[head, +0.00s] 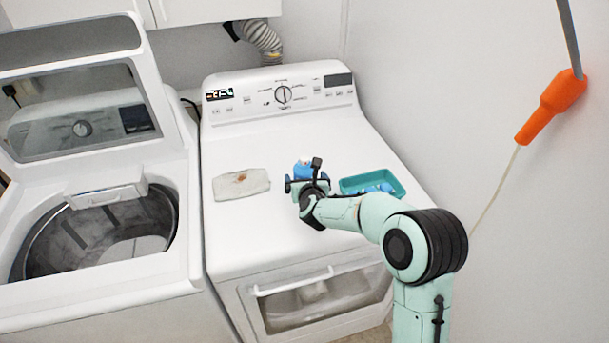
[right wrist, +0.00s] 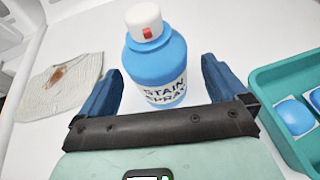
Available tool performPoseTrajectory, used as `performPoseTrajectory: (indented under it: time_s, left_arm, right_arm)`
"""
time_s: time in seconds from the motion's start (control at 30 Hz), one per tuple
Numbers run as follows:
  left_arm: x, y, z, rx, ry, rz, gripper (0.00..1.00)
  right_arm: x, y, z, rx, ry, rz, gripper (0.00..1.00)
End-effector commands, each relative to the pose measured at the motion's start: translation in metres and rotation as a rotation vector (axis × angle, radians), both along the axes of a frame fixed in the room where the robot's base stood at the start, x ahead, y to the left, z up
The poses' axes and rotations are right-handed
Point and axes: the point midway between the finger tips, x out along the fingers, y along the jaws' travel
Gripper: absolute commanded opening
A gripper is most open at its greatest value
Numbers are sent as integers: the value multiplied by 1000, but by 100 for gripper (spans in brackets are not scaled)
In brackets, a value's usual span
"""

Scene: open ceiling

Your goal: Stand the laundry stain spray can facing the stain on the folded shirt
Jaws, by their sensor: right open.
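The blue stain spray can (head: 303,169) stands upright on the dryer top; its upper part shows behind my right gripper (head: 307,182). In the right wrist view the can (right wrist: 157,70) has a white cap with a red nozzle spot, and its label and nozzle face the camera. My right gripper is open, with one blue finger on each side of the can; contact cannot be told. The folded pale shirt (head: 226,187) lies to the left of the can, with a brown stain (head: 241,177) on its upper part. The shirt (right wrist: 50,98) also shows in the right wrist view. My left gripper is out of view.
A teal tray (head: 398,192) with blue and white pods sits on the dryer top (head: 265,225), right of the can. An open washer (head: 168,270) stands left of the dryer. Bare dryer top separates shirt and can. An orange-handled object (head: 552,105) is at the right wall.

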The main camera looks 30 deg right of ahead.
Motion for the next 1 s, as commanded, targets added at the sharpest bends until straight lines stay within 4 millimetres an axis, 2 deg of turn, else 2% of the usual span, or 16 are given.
performPoseTrajectory:
  time_s: [0.03, 0.2, 0.47, 0.57, 0.7, 0.73, 0.77, 1.0]
  left_arm:
    - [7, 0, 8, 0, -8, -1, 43]
    - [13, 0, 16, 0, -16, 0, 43]
    - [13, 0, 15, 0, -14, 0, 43]
    - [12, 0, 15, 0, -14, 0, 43]
    - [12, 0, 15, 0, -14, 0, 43]
    - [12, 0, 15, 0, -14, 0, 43]
    - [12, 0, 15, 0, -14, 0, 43]
    - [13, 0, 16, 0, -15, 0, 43]
  right_arm:
    - [8, -2, 0, -1, -1, 0, 99]
    - [24, -9, -7, -1, -3, -1, 99]
    - [25, -10, -11, -1, -2, 0, 99]
    - [25, -10, -11, -1, -2, 0, 70]
    - [25, -10, -10, -1, -2, 0, 24]
    - [25, -10, -8, -1, -6, 0, 24]
    - [25, -10, -8, -1, -6, 0, 17]
    - [26, -10, -6, -1, -6, 0, 17]
